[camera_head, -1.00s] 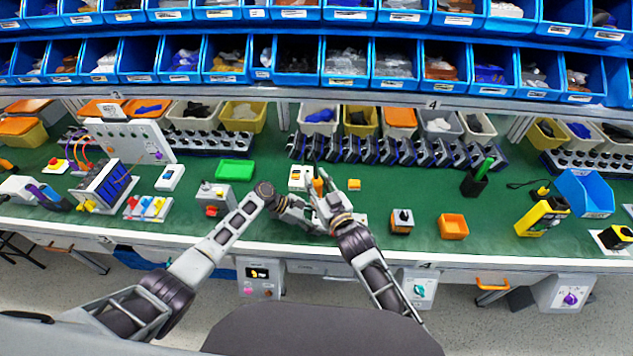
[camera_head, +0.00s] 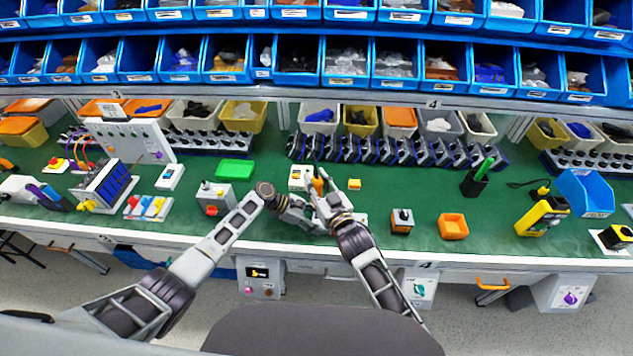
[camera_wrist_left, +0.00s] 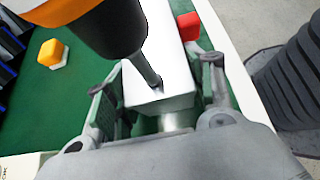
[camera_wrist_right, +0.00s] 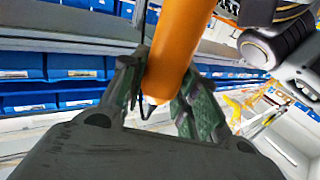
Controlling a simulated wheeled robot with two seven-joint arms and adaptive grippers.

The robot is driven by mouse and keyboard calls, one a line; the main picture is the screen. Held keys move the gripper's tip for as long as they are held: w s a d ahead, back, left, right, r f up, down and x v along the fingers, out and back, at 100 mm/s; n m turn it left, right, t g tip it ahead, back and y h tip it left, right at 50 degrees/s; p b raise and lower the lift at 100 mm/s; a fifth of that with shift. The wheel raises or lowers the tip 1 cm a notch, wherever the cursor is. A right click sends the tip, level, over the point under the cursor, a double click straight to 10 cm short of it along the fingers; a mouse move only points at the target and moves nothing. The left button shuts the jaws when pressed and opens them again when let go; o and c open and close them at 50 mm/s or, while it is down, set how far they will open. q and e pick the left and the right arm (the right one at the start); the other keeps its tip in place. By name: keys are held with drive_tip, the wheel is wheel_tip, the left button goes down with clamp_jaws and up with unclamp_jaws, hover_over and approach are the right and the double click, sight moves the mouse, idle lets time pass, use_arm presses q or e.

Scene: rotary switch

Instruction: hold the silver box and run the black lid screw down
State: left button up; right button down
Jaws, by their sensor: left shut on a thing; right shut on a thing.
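The silver box (camera_wrist_left: 168,98) sits on the green bench top, between the fingers of my left gripper (camera_wrist_left: 158,82), which is shut on it. My right gripper (camera_wrist_right: 163,85) is shut on an orange and black screwdriver (camera_wrist_right: 180,45). In the left wrist view the screwdriver (camera_wrist_left: 115,30) leans over the box and its metal bit reaches the box top. The black lid screw is hidden at the bit tip, so I cannot tell its depth. In the head view my left gripper (camera_head: 305,216) and right gripper (camera_head: 328,196) are close together and mostly cover the box.
A small yellow block (camera_head: 354,184) lies just beyond the grippers. The front bench edge is close below my arms.

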sight(317, 175)
drive_tip(key=shift+r, duration=2.3)
use_arm(q)
drive_tip(key=o, duration=1.5)
drive_tip(key=shift+a, duration=0.1)
drive_tip(key=shift+v, duration=5.9)
